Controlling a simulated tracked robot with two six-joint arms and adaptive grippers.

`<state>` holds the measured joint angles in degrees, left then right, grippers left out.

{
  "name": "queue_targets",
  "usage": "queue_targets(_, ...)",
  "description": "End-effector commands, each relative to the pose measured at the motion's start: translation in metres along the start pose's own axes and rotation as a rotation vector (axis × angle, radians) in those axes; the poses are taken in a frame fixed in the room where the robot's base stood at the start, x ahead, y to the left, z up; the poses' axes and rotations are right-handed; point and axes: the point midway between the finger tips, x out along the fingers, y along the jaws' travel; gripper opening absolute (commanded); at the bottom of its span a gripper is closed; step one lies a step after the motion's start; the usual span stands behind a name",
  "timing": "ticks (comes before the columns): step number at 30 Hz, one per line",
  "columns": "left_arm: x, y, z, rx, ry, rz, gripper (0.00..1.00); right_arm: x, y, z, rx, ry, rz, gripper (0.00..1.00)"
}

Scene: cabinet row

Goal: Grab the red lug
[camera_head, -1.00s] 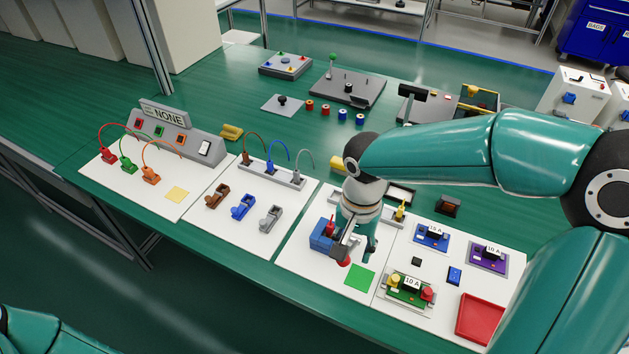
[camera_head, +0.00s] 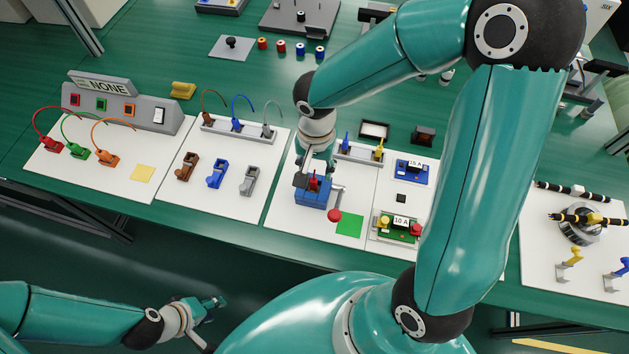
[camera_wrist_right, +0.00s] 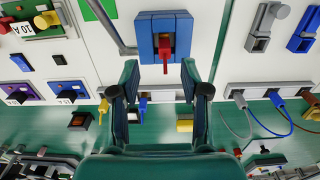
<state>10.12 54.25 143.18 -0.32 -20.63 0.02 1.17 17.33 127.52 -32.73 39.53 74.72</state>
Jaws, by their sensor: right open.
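The red lug (camera_head: 314,183) stands up at a blue block (camera_head: 311,198) on the white panel near the bench's front edge. In the right wrist view the red lug (camera_wrist_right: 165,53) sticks out from the blue block (camera_wrist_right: 181,36), toward the gripper. My right gripper (camera_head: 316,172) is over the block, at the lug. In its wrist view the right gripper (camera_wrist_right: 160,76) is open and empty, with the lug lined up between the fingers, just beyond the tips. My left gripper (camera_head: 207,312) hangs off the bench's front; its opening is unclear.
A grey lever with a red knob (camera_head: 334,215) is close to the block's right side, beside a green square (camera_head: 349,225). A terminal holder with blue and yellow plugs (camera_head: 358,151) lies behind. A green 10 A module (camera_head: 399,228) stands to the right.

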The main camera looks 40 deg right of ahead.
Motion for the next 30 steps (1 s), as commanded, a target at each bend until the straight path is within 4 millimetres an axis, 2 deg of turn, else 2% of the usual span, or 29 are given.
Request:
queue_targets(10, -0.004, 0.002, 0.0, 0.0, 0.0, 0.0, 0.4, 0.024, -0.004, -0.001, -0.004, -0.003, 0.001, 0.46)
queue_targets(18, -0.007, 0.003, 0.0, 0.0, 0.001, 0.0, 0.4, 0.059, -0.008, -0.004, -0.005, -0.002, 0.001, 0.46)
queue_targets(27, -0.007, 0.003, 0.0, 0.0, 0.0, 0.0, 0.4, 0.065, -0.008, -0.004, -0.003, -0.001, -0.002, 0.46)
queue_targets(28, -0.007, 0.003, 0.0, 0.0, 0.0, 0.0, 0.4, 0.065, -0.008, -0.004, -0.003, -0.001, -0.002, 0.44)
queue_targets(30, -0.007, 0.003, 0.0, 0.0, 0.0, 0.0, 0.4, 0.065, -0.008, -0.004, -0.003, -0.001, -0.002, 0.33)
